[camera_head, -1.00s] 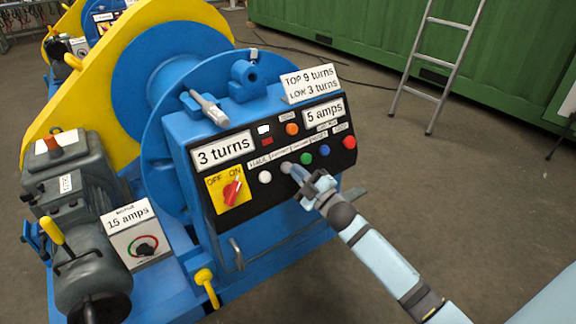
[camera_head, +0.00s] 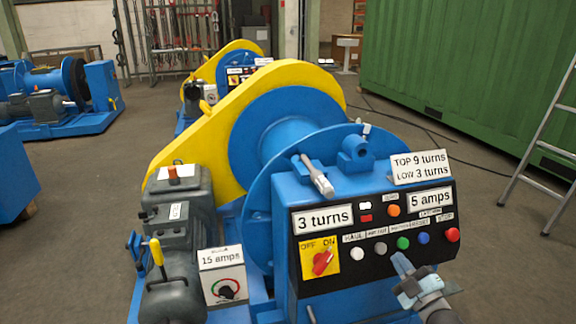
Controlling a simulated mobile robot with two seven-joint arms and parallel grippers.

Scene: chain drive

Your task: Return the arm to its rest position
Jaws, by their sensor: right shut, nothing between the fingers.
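My right gripper (camera_head: 402,266) is in the lower right of the head view, shut and empty. It is in front of the lower edge of the black control panel (camera_head: 343,268), below the green button (camera_head: 403,243) and the blue button (camera_head: 423,237). I cannot tell the exact gap to the panel. The panel sits on the blue winch (camera_head: 289,287) and also bears a white button (camera_head: 357,254), a red button (camera_head: 452,235) and a red OFF/ON switch (camera_head: 322,262). My left gripper is not in view.
A grey motor (camera_head: 180,230) and a 15 amps box (camera_head: 222,275) stand left of the panel. A ladder (camera_head: 545,140) leans near the green container (camera_head: 470,75) at right. Another blue machine (camera_head: 60,100) stands at the back left. Open floor lies between.

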